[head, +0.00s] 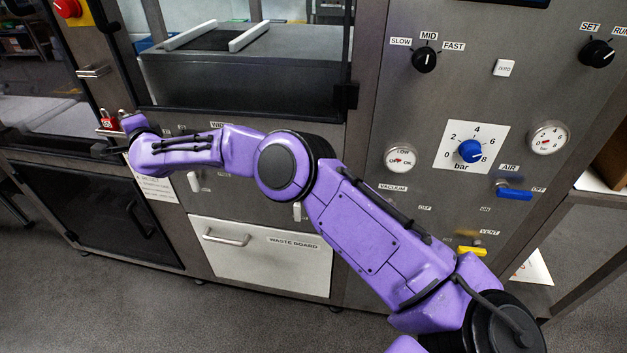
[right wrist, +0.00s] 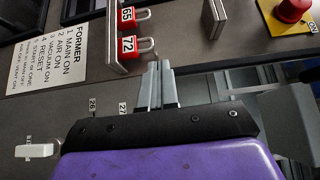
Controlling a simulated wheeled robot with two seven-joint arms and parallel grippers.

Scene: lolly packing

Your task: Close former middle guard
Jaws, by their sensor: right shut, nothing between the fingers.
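The middle guard of the former (head: 344,60) shows in the head view as a black-framed window at the top centre. A pale-railed grey block is visible inside it. I cannot tell whether the guard is fully shut. A metal handle (head: 93,71) stands on the post to its left, and it also shows in the right wrist view (right wrist: 214,18). My right gripper (right wrist: 158,68) is shut and empty, its fingertips close to a red padlock (right wrist: 138,46) on a metal bar; contact cannot be told. In the head view my right wrist hides its fingers. My left gripper is not in view.
Red padlocks (head: 108,122) hang on a bar left of my right wrist. A red emergency button (head: 68,7) sits at the upper left. A white waste board drawer (head: 262,262) lies below my arm. A panel of knobs and a blue lever (head: 514,194) is at the right.

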